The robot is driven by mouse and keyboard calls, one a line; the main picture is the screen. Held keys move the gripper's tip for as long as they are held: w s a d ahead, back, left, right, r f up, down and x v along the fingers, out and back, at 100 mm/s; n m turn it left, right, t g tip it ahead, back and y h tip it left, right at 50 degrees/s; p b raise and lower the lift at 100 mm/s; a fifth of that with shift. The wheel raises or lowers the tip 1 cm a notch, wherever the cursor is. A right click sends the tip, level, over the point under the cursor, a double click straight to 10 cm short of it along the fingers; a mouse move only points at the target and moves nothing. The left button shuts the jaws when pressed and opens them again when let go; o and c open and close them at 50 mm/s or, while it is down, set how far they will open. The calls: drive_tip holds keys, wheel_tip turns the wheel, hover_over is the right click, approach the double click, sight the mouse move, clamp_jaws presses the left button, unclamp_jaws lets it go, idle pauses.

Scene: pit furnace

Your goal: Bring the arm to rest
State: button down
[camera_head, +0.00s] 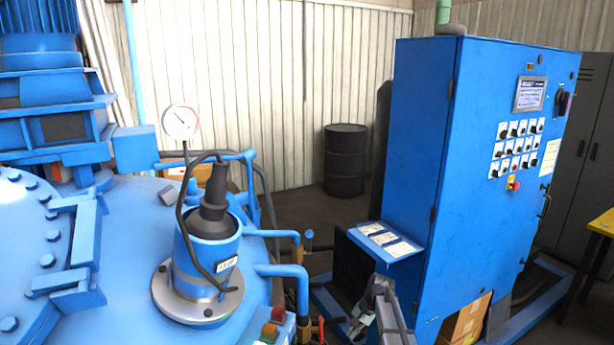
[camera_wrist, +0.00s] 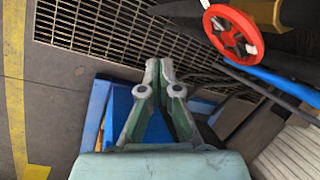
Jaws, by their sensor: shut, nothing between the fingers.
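My gripper (camera_wrist: 158,72) shows in the wrist view with its two fingers together at the tips. It is shut and holds nothing. It points down toward a floor grating (camera_wrist: 105,35) and a blue frame part (camera_wrist: 117,105), touching neither as far as I can tell. In the head view a grey part of my arm shows at the lower edge, in front of the blue control cabinet (camera_head: 410,150); the fingers cannot be made out there.
A red handwheel (camera_wrist: 232,35) is close by at upper right in the wrist view. A blue furnace lid (camera_head: 125,230) with a gauge (camera_head: 180,121) fills the left of the head view. A black drum (camera_head: 345,160) stands behind. Open floor (camera_wrist: 50,110) lies at left.

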drive_tip(key=s+f+n+g+h, duration=0.1)
drive_tip(key=s+f, duration=0.5)
drive_tip(key=s, duration=0.3)
drive_tip(key=s+f+n+g+h+b, duration=0.1)
drive_tip(key=s+f+n, duration=0.1)
drive_tip(key=s+f, duration=0.45)
drive_tip(key=s+f+n, duration=0.1)
drive_tip(key=s+f, duration=0.3)
drive_tip(key=s, duration=0.6)
drive_tip(key=s+f+n+g+h+b, duration=0.1)
drive_tip(key=s+f, duration=0.3)
drive_tip(key=s, duration=1.3)
drive_tip(key=s+f+n+g+h+b, duration=0.1)
drive_tip(key=s+f+n+g, duration=0.1)
drive_tip(key=s, duration=1.6)
drive_tip(key=shift+d+f+g, duration=0.35)
drive_tip(key=shift+f+g, duration=0.55)
drive_tip(key=shift+f, duration=0.05)
